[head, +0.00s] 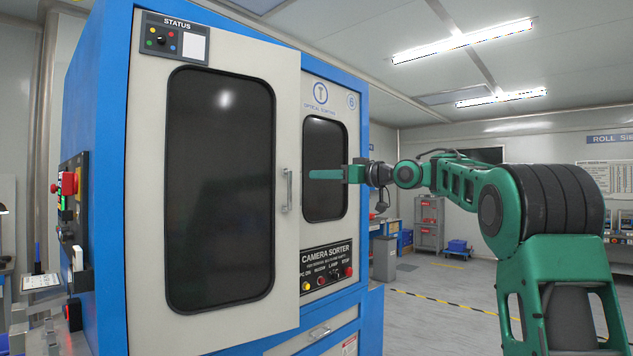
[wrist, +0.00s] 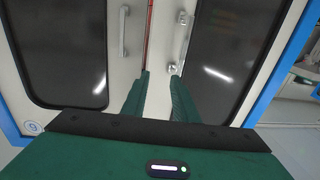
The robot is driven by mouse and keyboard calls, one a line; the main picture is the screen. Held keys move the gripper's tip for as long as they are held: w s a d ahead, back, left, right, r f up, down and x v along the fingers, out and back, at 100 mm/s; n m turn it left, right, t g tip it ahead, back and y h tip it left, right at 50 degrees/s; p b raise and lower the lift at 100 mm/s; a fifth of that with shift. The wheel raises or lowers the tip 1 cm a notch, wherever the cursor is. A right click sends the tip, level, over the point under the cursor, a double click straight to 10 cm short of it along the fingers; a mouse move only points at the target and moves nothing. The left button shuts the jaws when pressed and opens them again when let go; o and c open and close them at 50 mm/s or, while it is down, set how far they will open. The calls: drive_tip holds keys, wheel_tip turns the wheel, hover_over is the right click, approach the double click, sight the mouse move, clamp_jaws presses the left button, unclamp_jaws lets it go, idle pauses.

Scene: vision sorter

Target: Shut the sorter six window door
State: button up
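The sorter's large window door (head: 287,80) is a pale panel with a dark rounded window, on the left of the machine front in the head view. It stands slightly proud of the narrower right panel; how far it stands open is hard to tell. Its bar handle (head: 287,190) is upright at the right edge, and shows in the wrist view too (wrist: 181,42). My gripper (head: 312,174) is just right of this handle, in front of the small window. In the wrist view my gripper (wrist: 160,73) is open and empty, its right fingertip close to the handle's end.
The narrower panel (head: 312,235) bears a 6 mark and small window (head: 324,200). The wrist view shows a second handle (wrist: 123,30) and a red strip (wrist: 149,35) along the seam. A control box (head: 72,185) projects at the left.

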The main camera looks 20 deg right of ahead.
drive_tip(key=s+d, duration=0.4)
drive_tip(key=shift+d, duration=0.2)
idle(0.6)
